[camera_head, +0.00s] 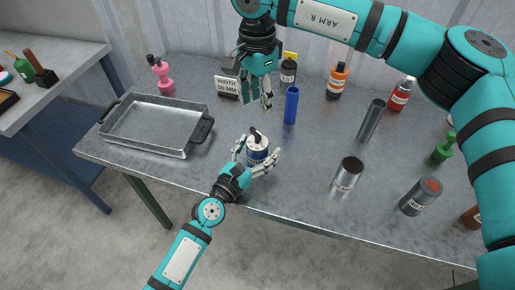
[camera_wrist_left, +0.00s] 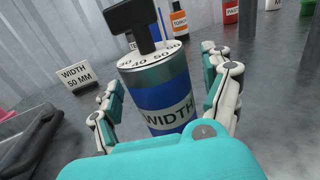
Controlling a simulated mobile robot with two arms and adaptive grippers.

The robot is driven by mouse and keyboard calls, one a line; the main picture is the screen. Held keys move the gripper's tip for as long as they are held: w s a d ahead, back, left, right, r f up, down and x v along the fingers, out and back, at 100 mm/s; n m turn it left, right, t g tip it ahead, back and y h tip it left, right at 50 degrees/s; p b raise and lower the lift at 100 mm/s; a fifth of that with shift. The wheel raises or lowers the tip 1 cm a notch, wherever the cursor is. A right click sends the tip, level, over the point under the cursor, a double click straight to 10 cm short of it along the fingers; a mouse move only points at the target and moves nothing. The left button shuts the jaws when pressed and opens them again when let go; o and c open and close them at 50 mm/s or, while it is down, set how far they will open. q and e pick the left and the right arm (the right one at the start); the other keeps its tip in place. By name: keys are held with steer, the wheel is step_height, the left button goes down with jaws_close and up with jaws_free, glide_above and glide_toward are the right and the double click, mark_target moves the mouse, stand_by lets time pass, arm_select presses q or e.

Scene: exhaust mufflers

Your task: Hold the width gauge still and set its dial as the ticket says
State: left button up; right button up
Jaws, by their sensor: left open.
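The width gauge (camera_head: 256,151) is an upright can with a blue band marked WIDTH; it fills the middle of the left wrist view (camera_wrist_left: 162,95). Its top carries a ring of numbers and a black knob (camera_wrist_left: 133,18), which hides part of the scale. My left gripper (camera_head: 258,159) is open, with its fingers on either side of the gauge and gaps visible in the wrist view. The ticket (camera_head: 228,86) reads WIDTH 50 MM and also shows in the wrist view (camera_wrist_left: 76,77). My right gripper (camera_head: 257,104) points down above and behind the gauge, fingers apart and empty.
A grey metal tray (camera_head: 137,145) with black handles lies on the left. A blue cylinder (camera_head: 291,105), a dark tube (camera_head: 371,120), a silver can (camera_head: 347,175) and another can (camera_head: 420,197) stand to the right. Bottles line the back. The table's front edge is close to the gauge.

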mark_target(257, 132)
arm_select(q)
steer(key=c, duration=1.3)
steer(key=shift+c, duration=0.3)
arm_select(e)
steer(key=shift+c, duration=0.6)
step_height(257, 132, down, 10)
steer(key=m, duration=1.5)
steer(key=shift+s+r+m, duration=0.1)
steer(key=shift+m, duration=0.3)
